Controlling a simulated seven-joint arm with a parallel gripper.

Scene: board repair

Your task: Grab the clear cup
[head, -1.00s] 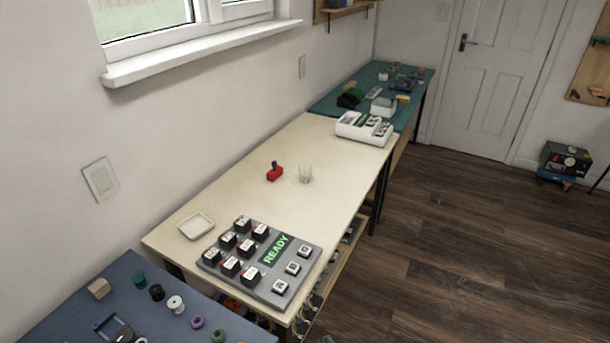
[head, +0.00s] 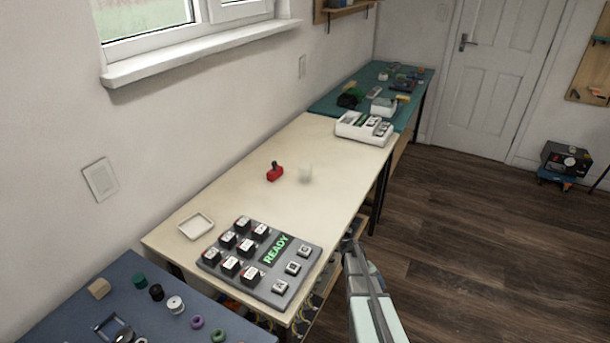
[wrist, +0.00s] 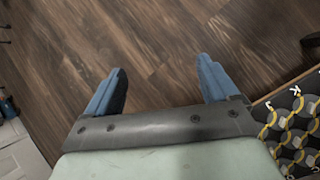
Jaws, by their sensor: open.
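The clear cup (head: 305,174) stands on the cream table (head: 334,219), just right of a red object with a dark knob (head: 275,172). It looks pale and blurred in the head view. My gripper (head: 349,243) is off the table's right edge in the head view, nearer to me than the cup and well apart from it. In the wrist view my gripper (wrist: 160,85) shows two blue fingers spread wide with nothing between them, over the wooden floor. The cup is not in the wrist view.
A grey board with black blocks and a READY display (head: 262,262) lies at the table's near end, beside a white tray (head: 196,226). A white device (head: 364,128) stands at the far end. The table around the cup is mostly clear. A shelf is below.

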